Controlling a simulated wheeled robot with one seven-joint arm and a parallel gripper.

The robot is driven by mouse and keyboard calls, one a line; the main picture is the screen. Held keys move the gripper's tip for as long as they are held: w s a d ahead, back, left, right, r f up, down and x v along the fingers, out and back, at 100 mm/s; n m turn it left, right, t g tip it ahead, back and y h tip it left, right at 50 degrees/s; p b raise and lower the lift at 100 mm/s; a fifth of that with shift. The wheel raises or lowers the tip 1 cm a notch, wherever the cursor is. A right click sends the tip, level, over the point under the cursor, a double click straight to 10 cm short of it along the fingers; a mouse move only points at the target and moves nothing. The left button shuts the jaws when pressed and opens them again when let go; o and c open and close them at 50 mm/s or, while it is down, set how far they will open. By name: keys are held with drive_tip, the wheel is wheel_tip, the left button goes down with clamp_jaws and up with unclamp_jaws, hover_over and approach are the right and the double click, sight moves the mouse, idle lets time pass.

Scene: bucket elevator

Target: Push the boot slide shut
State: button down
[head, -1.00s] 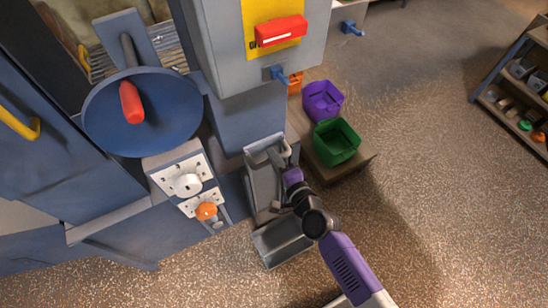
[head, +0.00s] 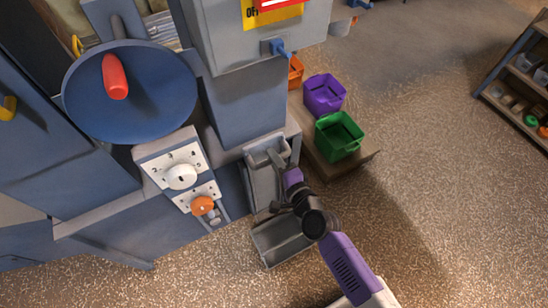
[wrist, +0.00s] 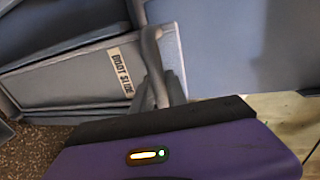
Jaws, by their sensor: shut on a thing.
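The boot slide (wrist: 85,85) is a grey panel with a "BOOT SLIDE" label, on the left of the wrist view. In the head view the grey slide housing (head: 262,180) stands low at the machine's base, above an open grey tray (head: 280,240). A grey handle bar (wrist: 151,42) rises beside the label. My gripper (wrist: 156,92) is at this handle and shut on it, its purple and black body filling the bottom of the wrist view. In the head view my gripper (head: 288,160) is at the slide's right side. Its fingertips are partly hidden there, and how far the slide stands open is unclear.
A blue wheel with a red handle (head: 115,76) and a dial panel (head: 180,175) are on the left. A grey box (head: 262,40) overhangs above. Purple (head: 323,94) and green (head: 338,136) bins sit right of the slide. Open floor lies to the right.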

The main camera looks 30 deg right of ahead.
drive_tip(key=shift+s+f+b, duration=0.1)
drive_tip(key=shift+f+b, duration=0.4)
drive_tip(key=shift+f, duration=0.65)
drive_tip(key=c, duration=1.3)
unclamp_jaws()
drive_tip(key=shift+f, duration=0.1)
drive_tip(key=shift+c, duration=0.2)
drive_tip(key=v, duration=0.7)
drive_tip(key=shift+s, duration=0.35)
